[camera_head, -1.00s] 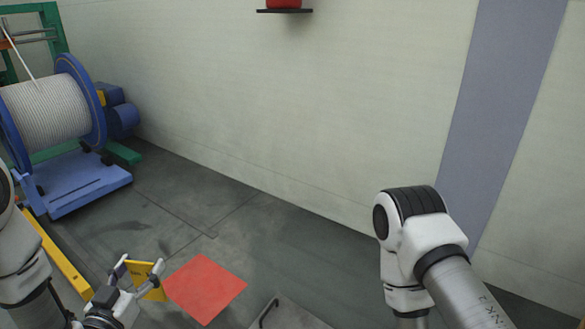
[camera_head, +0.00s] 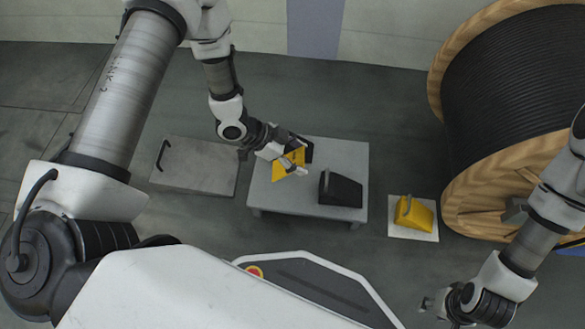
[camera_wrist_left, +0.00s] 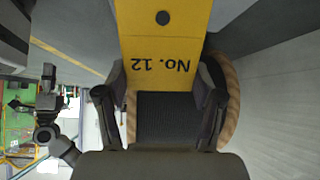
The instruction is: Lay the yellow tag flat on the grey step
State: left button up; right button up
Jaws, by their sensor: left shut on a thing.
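My left gripper (camera_head: 294,166) is shut on the yellow tag (camera_head: 288,157) and holds it tilted, over the left part of the grey step (camera_head: 270,202). I cannot tell the height of the gap. In the left wrist view, the tag (camera_wrist_left: 163,45) stands between the two fingers (camera_wrist_left: 160,105), with a dark hole and "No. 12" upside down. The step is a low grey platform with short legs. My right gripper (camera_head: 440,303) is at the lower right of the head view, apart from the step. Its fingers are too small to judge.
A black wedge block (camera_head: 340,189) stands on the step's right part; another dark block (camera_head: 306,151) is partly hidden behind the tag. A grey plate with a handle (camera_head: 195,168) lies left. A yellow wedge (camera_head: 414,214) on a white mat (camera_head: 400,231) and a large cable drum (camera_head: 515,90) are right.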

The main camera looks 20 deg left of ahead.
aim_at(280, 170)
pick_arm(q)
jog(key=shift+m+g+y, duration=0.4)
jog(key=shift+m+g, duration=0.3)
jog(key=shift+g, duration=0.1)
jog(key=f, duration=0.1)
jog(key=s+a+f, duration=0.2)
jog(key=shift+f, duration=0.2)
jog(key=shift+r, duration=0.15)
jog(key=shift+s+a+r+p, duration=0.1)
jog(key=shift+a+r+p, duration=0.15)
jog(key=shift+p, duration=0.45)
notch_tip(280, 170, down, 5)
jog(key=b, duration=0.3)
jog(key=shift+r, duration=0.15)
jog(key=shift+d+f+b, duration=0.1)
jog(key=shift+f+b, duration=0.25)
jog(key=shift+f, duration=0.6)
